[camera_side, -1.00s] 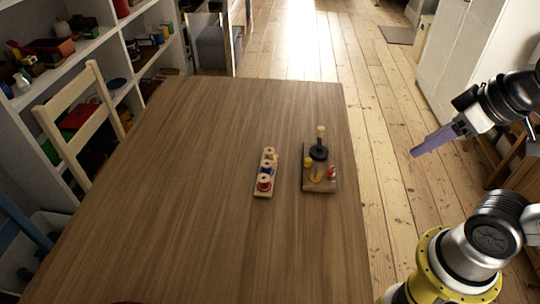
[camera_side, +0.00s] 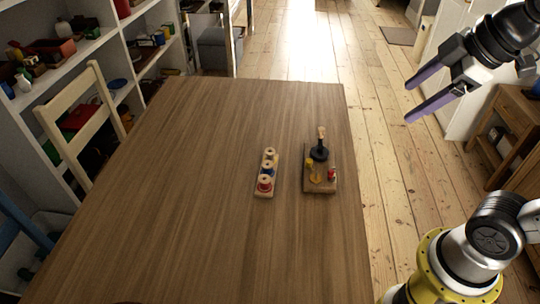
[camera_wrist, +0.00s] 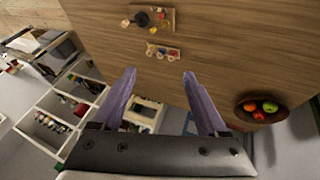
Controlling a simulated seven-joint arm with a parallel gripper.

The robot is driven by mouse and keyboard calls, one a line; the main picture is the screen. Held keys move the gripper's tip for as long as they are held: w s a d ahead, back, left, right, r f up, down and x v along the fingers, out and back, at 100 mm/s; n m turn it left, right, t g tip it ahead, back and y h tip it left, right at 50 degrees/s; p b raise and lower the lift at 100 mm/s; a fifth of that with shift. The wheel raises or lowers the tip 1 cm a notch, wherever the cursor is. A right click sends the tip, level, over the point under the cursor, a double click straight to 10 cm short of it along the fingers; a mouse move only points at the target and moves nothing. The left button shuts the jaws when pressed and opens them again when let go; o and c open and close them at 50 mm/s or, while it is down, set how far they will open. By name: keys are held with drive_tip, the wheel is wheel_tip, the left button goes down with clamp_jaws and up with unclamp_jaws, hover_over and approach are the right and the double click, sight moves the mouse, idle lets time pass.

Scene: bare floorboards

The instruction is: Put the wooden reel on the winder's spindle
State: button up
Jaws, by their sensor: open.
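The winder (camera_side: 318,182) is a small wooden board on the right part of the table, with a black round part, a pale wooden piece standing above it, and small yellow and red parts. It also shows in the wrist view (camera_wrist: 168,24). Left of it a narrow wooden rack (camera_side: 261,192) holds several reels (camera_side: 267,168) in a row, with red and blue on some; the wrist view shows the rack too (camera_wrist: 163,52). I cannot tell which is the plain wooden reel. My gripper (camera_side: 410,103) is open and empty, high beyond the table's right edge, apart from both; its purple fingers show in the wrist view (camera_wrist: 158,75).
A dark bowl of fruit (camera_wrist: 249,115) stands on the table in the wrist view. Most of the tabletop (camera_side: 190,190) is bare. A cream chair (camera_side: 80,120) and shelves (camera_side: 40,70) stand at the left, and a wooden cabinet (camera_side: 515,125) at the right.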

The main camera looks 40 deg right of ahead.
drive_tip(key=w+r+n, duration=0.3)
drive_tip(key=w+n, duration=0.1)
drive_tip(key=w, duration=0.3)
drive_tip(key=n+g, duration=0.5)
drive_tip(key=n, duration=0.3)
hover_over(270, 151)
wheel_tip(270, 151, down, 20)
drive_tip(key=shift+g, duration=0.5)
drive_tip(key=f, duration=1.3)
drive_tip(key=shift+s+a+f, duration=0.15)
drive_tip(key=shift+s+f, duration=0.05)
drive_tip(key=shift+s, duration=0.2)
drive_tip(key=shift+w+f, duration=0.2)
drive_tip(key=shift+f, duration=2.75)
clamp_jaws()
